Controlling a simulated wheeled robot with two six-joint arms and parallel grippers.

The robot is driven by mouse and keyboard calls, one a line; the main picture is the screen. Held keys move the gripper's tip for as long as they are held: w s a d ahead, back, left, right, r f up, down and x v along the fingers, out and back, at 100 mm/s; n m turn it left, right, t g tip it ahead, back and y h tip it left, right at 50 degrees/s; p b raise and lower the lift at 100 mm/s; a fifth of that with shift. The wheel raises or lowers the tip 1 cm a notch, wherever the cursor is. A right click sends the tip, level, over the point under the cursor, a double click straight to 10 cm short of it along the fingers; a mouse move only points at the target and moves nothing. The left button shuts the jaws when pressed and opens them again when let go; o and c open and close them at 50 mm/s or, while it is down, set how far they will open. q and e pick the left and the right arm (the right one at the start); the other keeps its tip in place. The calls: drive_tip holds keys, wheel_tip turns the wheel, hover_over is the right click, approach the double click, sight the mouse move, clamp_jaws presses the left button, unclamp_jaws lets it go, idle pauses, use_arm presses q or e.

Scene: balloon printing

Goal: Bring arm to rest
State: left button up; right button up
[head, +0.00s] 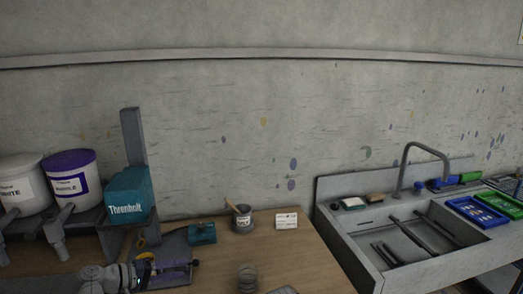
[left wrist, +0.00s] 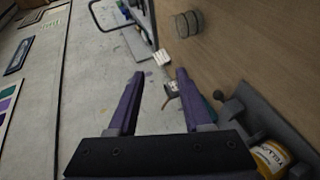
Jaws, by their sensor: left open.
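My left gripper (head: 190,268) shows at the lower left of the head view, low at the table's left part, with its purple fingers pointing right. In the left wrist view my left gripper (left wrist: 158,76) has its two purple fingers wide apart, with nothing between them. Its view is tilted, with the wooden table (left wrist: 235,45) at the right and the wall at the left. My right gripper does not show in either view.
On the wooden table (head: 262,262) stand a teal Thremholt machine (head: 128,197), a cup with a stick (head: 243,220), a small card (head: 287,221) and a wire coil (head: 247,278). White and purple buckets (head: 72,180) stand left. A sink (head: 425,232) is at right.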

use_arm(q)
drive_tip(key=s+d+f+m+g+y, duration=0.2)
drive_tip(key=s+d+f+g, duration=0.15)
drive_tip(key=d, duration=0.35)
drive_tip(key=s+d+f+m+g+y, duration=0.1)
drive_tip(key=s+d+f+m+g, duration=0.15)
drive_tip(key=d+f, duration=0.3)
drive_tip(key=s+d+f+m+g+y, duration=0.2)
drive_tip(key=s+d+f+m+y, duration=0.3)
drive_tip(key=s+y, duration=0.4)
drive_tip(key=shift+s+d+f+g+y, duration=0.25)
drive_tip(key=shift+s+d+g+y, duration=0.15)
drive_tip(key=shift+s+d, duration=0.4)
drive_tip(key=shift+w+d, duration=0.1)
drive_tip(key=shift+w, duration=0.05)
